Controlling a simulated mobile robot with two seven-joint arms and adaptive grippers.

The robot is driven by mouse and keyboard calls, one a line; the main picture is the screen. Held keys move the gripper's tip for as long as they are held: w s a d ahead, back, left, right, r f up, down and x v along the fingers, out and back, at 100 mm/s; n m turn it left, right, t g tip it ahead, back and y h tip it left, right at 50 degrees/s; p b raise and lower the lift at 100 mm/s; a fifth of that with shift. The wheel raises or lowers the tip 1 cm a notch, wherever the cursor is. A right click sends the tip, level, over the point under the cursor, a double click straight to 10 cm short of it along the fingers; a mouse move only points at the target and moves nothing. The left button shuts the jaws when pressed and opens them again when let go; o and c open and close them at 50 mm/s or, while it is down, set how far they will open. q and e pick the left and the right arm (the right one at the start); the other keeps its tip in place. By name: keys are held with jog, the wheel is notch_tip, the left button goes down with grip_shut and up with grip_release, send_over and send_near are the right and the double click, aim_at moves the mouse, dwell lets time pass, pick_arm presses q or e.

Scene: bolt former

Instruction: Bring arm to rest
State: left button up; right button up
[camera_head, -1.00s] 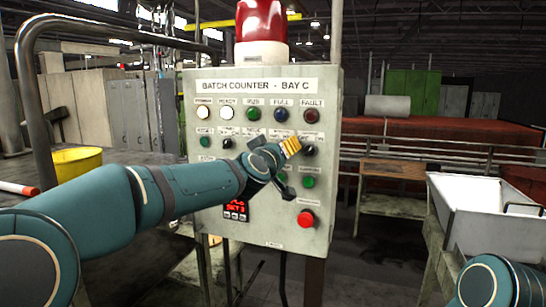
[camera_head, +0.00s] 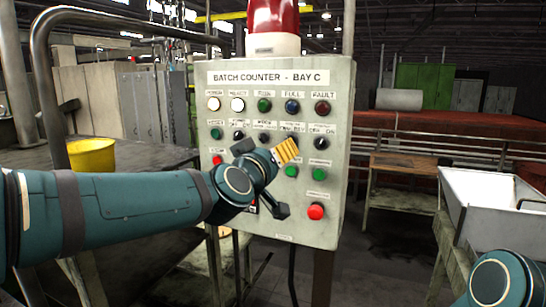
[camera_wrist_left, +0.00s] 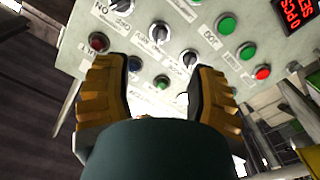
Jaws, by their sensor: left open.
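The grey control panel labelled "BATCH COUNTER - BAY C" (camera_head: 225,95) stands upright in the middle of the head view, with lamps, knobs and buttons. My left arm reaches across its lower half from the left. My left gripper (camera_head: 287,151) has yellow fingers and is in front of the panel's right middle, hiding part of a row of controls. In the left wrist view the gripper (camera_wrist_left: 160,88) is open, its fingers apart with nothing between them; the panel (camera_wrist_left: 180,15) lies beyond. I cannot tell any contact. My right gripper is out of view.
A red beacon (camera_head: 273,20) tops the panel, and a red button (camera_head: 316,212) is at its lower right. A yellow bucket (camera_head: 92,155) stands left behind my arm. A white bin (camera_head: 490,205) is at the right. A metal rail (camera_head: 40,80) curves at the left.

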pick_arm(q)
jog(key=s+a+f+g+y+b, duration=0.1)
jog(key=f+g, duration=0.1)
jog(key=f, duration=1.1)
jog(key=a+f+m+g+b, duration=0.1)
jog(key=f+g+b, duration=0.15)
jog(key=f, duration=1.15)
jog(key=s+a+f+g+y+b, duration=0.1)
jog(key=f+g, duration=0.2)
jog(key=f, duration=1)
jog(key=s+a+f+g+b, duration=0.1)
jog(key=s+f+g, duration=0.3)
jog(key=s+f, duration=0.7)
jog(key=s+a+f+g+b, duration=0.2)
jog(key=s+f+g, duration=0.1)
jog(key=s+f, duration=0.9)
notch_tip(320, 180, down, 5)
jog(key=shift+a+g, duration=0.35)
